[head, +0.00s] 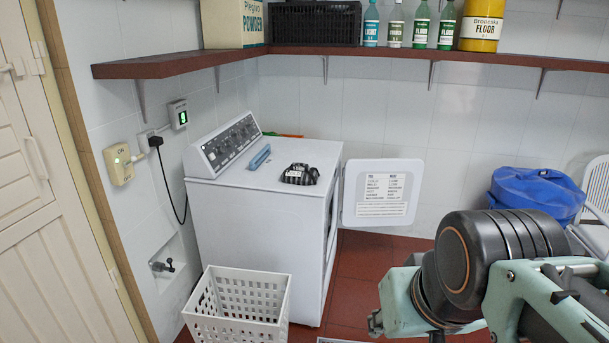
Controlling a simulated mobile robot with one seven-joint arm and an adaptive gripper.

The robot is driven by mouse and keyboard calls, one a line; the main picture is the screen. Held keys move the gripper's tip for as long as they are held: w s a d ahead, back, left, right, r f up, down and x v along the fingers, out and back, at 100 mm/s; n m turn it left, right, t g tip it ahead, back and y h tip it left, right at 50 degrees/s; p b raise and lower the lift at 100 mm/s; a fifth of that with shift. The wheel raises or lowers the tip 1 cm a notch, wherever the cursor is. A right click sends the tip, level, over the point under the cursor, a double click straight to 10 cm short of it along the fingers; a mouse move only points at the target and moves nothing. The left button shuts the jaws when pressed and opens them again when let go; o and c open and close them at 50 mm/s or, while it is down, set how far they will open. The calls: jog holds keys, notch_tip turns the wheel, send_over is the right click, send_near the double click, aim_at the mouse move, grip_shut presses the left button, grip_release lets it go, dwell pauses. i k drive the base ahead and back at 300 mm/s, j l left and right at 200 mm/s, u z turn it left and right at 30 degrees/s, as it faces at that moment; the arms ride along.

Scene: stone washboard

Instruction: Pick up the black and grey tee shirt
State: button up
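A black and grey folded bundle, which looks like the tee shirt (299,174), lies on top of the white washing machine (250,178), toward its right side. It has a pale patch on its front. My arm shows at the lower right, well to the right of the machine and apart from the shirt. My gripper is not visible in this view, so its state is hidden.
A blue object (260,157) lies left of the shirt by the control panel. The machine's door (383,192) hangs open to the right. A white basket (238,308) stands in front. A brown shelf (400,56) with bottles runs above. A blue bag (537,192) sits at right.

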aim_at(298, 173)
jog(key=i+l+z, duration=0.1)
jog(key=l+z, duration=0.2)
jog(key=i+l+z, duration=0.25)
jog(key=l, duration=0.2)
jog(key=l+z, duration=0.3)
jog(key=i+l+z, duration=0.8)
jog(key=i+l+u, duration=0.1)
jog(key=i+u, duration=0.25)
jog(key=i, duration=0.2)
jog(key=i+l+u, duration=0.35)
jog(key=i, duration=0.15)
jog(key=i+j+u, duration=0.1)
jog(key=i+u, duration=0.25)
jog(key=i, duration=0.2)
jog(key=i+u, duration=0.35)
jog(key=i, duration=0.15)
jog(key=i+u, duration=0.45)
jog(key=i+l+u, duration=0.1)
jog(key=i+u, duration=0.8)
jog(key=u, duration=0.2)
jog(key=i+u, duration=0.5)
jog(key=u, duration=0.2)
jog(key=i+l+u, duration=0.1)
jog(key=u, duration=0.3)
jog(key=i+l+u, duration=0.15)
jog(key=u, duration=0.2)
jog(key=i, duration=0.1)
